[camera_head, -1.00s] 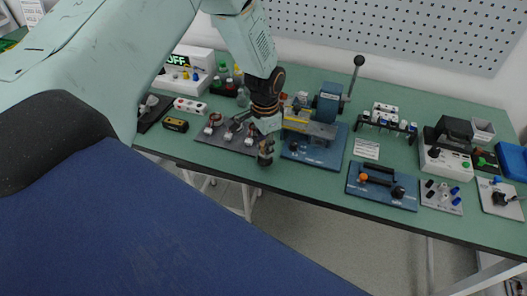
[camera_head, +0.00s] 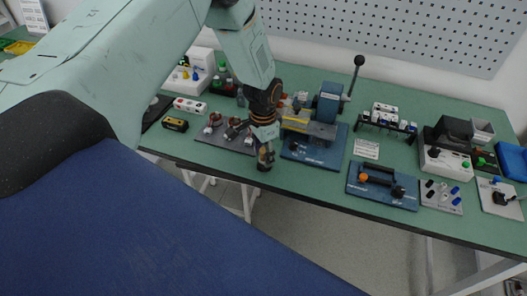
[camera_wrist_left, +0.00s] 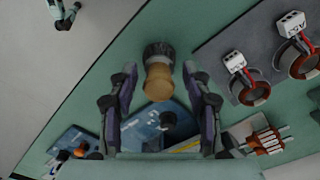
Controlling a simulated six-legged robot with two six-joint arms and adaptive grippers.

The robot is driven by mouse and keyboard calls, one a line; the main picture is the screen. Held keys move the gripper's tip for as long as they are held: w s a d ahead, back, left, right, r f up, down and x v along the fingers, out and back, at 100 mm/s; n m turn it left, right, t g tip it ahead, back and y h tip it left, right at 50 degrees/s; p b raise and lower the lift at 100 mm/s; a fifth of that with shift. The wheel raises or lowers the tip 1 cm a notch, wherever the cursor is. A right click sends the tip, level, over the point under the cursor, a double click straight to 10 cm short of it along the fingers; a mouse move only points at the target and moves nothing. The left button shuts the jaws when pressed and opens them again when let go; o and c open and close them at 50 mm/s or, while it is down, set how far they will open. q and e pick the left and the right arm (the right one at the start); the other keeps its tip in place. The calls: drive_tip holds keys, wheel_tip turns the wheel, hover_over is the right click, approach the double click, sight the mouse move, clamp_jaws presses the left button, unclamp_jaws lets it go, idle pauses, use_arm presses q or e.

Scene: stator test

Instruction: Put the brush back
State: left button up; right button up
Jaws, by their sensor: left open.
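The brush (camera_head: 265,161) stands near the front edge of the green table, with a wooden handle and a dark lower end. In the left wrist view the brush (camera_wrist_left: 158,82) shows its round tan handle between the two fingers. My left gripper (camera_head: 265,141) is over the brush, pointing down. In the left wrist view the left gripper (camera_wrist_left: 159,72) is open, with a finger on each side of the handle and visible gaps.
A grey mat with copper-ringed stators (camera_head: 213,124) lies left of the brush. A blue-based lever press (camera_head: 318,150) stands close on its right. The table's front edge (camera_head: 230,180) runs close to the brush. A blue tool board (camera_head: 382,188) lies farther right.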

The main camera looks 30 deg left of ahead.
sight(264, 150)
use_arm(q)
drive_tip(key=shift+d+r, duration=0.1)
drive_tip(key=shift+r, duration=0.1)
wheel_tip(264, 150, up, 12)
drive_tip(key=s+d+f+n, duration=0.2)
drive_tip(key=s+d+f, duration=0.4)
drive_tip(key=s+f, duration=0.7)
drive_tip(key=s+d+f+n, duration=0.1)
drive_tip(key=s+n, duration=0.1)
drive_tip(key=s, duration=0.7)
drive_tip(key=s+d+f+n, duration=0.1)
drive_tip(key=s+f+n, duration=0.1)
drive_tip(key=s, duration=0.7)
drive_tip(key=shift+s+f, duration=0.2)
drive_tip(key=shift+s, duration=0.15)
